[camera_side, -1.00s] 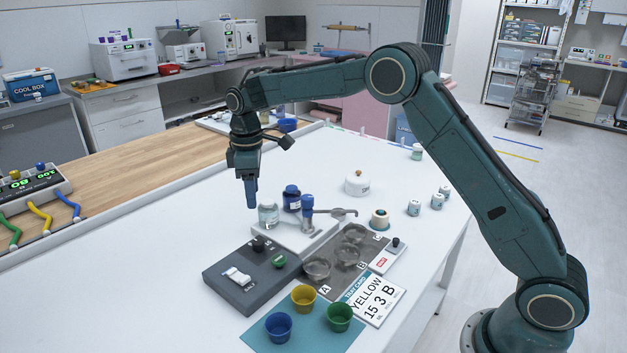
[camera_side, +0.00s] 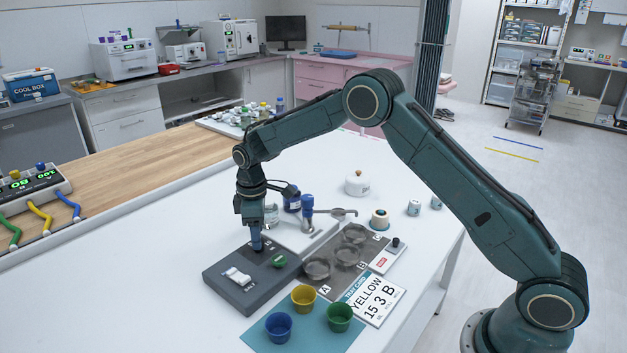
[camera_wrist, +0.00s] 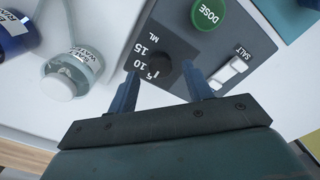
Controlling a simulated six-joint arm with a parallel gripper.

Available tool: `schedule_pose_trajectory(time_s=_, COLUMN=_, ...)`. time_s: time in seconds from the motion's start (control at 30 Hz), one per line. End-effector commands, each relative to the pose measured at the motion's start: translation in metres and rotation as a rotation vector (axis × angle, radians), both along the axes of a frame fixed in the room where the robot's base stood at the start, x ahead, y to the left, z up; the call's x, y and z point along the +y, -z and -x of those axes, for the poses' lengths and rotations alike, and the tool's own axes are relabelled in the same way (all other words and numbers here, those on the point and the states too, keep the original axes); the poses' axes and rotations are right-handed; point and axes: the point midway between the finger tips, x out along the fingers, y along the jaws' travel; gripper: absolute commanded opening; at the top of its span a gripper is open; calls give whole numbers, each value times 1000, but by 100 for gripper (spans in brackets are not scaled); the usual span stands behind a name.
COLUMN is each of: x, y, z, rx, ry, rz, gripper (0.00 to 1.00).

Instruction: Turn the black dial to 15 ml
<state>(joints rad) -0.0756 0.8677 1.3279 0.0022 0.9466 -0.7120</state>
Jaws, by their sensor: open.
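The black dial (camera_wrist: 160,68) sits on the dark grey control box (camera_side: 228,287), with a printed ML scale of 5, 10 and 15 beside it. Which number the dial points to is not clear. My gripper (camera_side: 257,247) is down over the far end of the box. In the wrist view its fingers are open, one on each side of the dial; I cannot tell whether they touch it. In the side view the gripper hides the dial.
The box also has a green DOSE button (camera_side: 279,262) and a white SALT switch (camera_side: 238,276). Bottles, including a salt water bottle (camera_wrist: 75,72), stand close beside the box. A card (camera_side: 372,298) reads YELLOW 15 3 B. Coloured cups, including a yellow cup (camera_side: 303,298), stand in front.

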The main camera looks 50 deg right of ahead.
Motion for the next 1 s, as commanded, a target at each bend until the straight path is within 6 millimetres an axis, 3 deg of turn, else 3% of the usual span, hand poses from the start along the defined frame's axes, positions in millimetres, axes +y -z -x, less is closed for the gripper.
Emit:
schedule_pose_trajectory(time_s=0.2, x=0, y=17, z=0, rx=1, ry=0, rz=1, gripper=50)
schedule_pose_trajectory(time_s=0.57, x=0, y=21, z=0, rx=0, ry=0, rz=0, gripper=50)
schedule_pose_trajectory(time_s=0.8, x=0, y=20, z=0, rx=0, ry=0, rz=0, gripper=5)
schedule_pose_trajectory(time_s=1.0, x=0, y=20, z=0, rx=-1, ry=5, rz=1, gripper=6)
